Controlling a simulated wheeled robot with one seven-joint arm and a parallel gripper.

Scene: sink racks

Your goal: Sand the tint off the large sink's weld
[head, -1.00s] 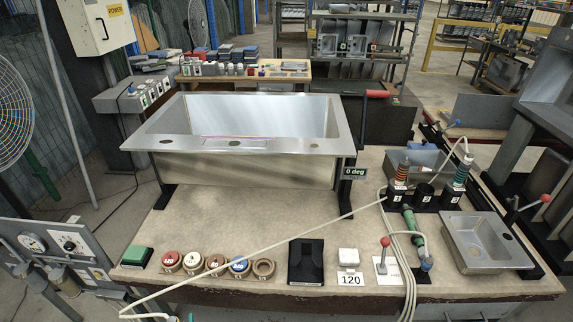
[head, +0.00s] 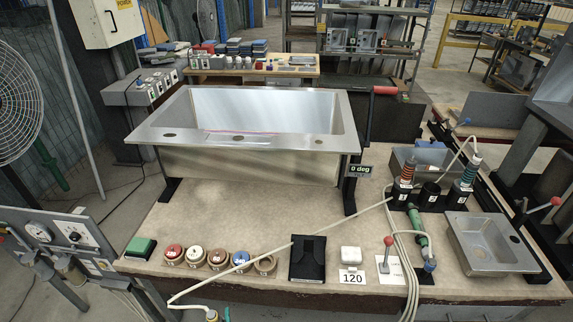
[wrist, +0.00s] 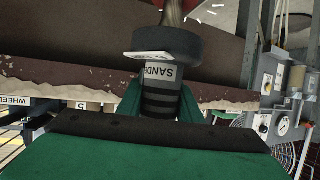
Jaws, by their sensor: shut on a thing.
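The large steel sink (head: 172,134) is held on black stands at the back of the bench, with a "0 deg" display (head: 361,169) beside it. Its weld (head: 240,133) is a strip on the front rim with a pinkish tint. In the wrist view my gripper (wrist: 160,104) has green fingers shut around the dark ribbed body of a sander (wrist: 160,75), labelled "SAND…". A dark round head shows at the sander's far end. The gripper's fingers are outside the head view; only a hose-fitted end shows at its bottom edge.
A row of round discs (head: 218,258), a green block (head: 140,248), a black holder (head: 308,259) and a white block (head: 350,254) line the bench front. A pale hose (head: 330,222) crosses the bench. Corded tools and a small sink (head: 490,240) stand right. Bench below the large sink is clear.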

